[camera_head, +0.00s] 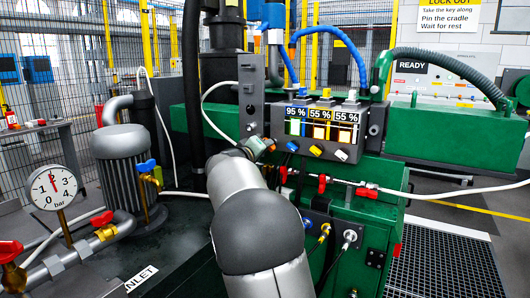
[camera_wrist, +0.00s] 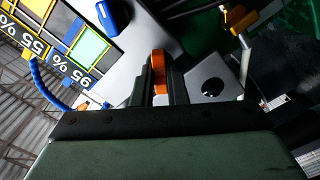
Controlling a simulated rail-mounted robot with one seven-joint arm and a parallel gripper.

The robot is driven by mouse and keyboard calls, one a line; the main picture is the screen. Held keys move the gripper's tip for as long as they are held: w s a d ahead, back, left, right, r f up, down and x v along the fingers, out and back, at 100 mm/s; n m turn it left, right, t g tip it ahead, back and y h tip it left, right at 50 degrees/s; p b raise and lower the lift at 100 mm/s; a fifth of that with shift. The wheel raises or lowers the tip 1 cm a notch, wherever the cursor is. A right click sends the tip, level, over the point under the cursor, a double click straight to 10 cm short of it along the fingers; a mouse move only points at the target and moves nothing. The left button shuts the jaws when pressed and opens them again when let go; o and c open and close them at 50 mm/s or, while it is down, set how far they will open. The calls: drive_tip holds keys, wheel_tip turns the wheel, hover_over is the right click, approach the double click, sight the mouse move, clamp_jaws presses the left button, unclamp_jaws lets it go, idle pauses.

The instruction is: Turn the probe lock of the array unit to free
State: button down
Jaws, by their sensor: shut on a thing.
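The array unit appears to be the grey box with three displays (camera_head: 318,112) reading 95 %, 55 % and 55 %, mounted on green machinery. My gripper (camera_head: 266,145) is at its lower left corner in the head view. In the wrist view my gripper (camera_wrist: 160,82) is shut on an upright orange lever (camera_wrist: 158,70) in front of the grey panel (camera_wrist: 140,40). I cannot read a label naming this lever as the probe lock. Its base is partly hidden by the fingers, and any free or locked marking is not visible.
Below the displays are a blue knob (camera_head: 292,146), a yellow knob (camera_head: 315,151) and a white knob (camera_head: 341,155). A blue hose (camera_head: 335,32) arches above. Red-handled valves (camera_head: 322,184) sit below on a white line. A pressure gauge (camera_head: 53,187) stands left.

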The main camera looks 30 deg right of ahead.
drive_tip(key=shift+f+m+b, duration=0.2)
drive_tip(key=shift+m+b, duration=0.4)
drive_tip(key=shift+b, duration=0.6)
drive_tip(key=shift+r, duration=0.15)
drive_tip(key=shift+m+b, duration=0.5)
drive_tip(key=shift+b, duration=0.45)
drive_tip(key=m+b, duration=0.3)
drive_tip(key=b, duration=0.2)
drive_tip(key=shift+m+b, duration=0.5)
drive_tip(key=shift+b, duration=0.25)
drive_tip(key=shift+m+b, duration=0.5)
drive_tip(key=shift+b, duration=0.45)
drive_tip(key=shift+m+b, duration=1)
drive_tip(key=shift+b, duration=0.2)
drive_tip(key=shift+m+b, duration=0.6)
drive_tip(key=shift+b, duration=0.05)
drive_tip(key=c, duration=1.3)
unclamp_jaws()
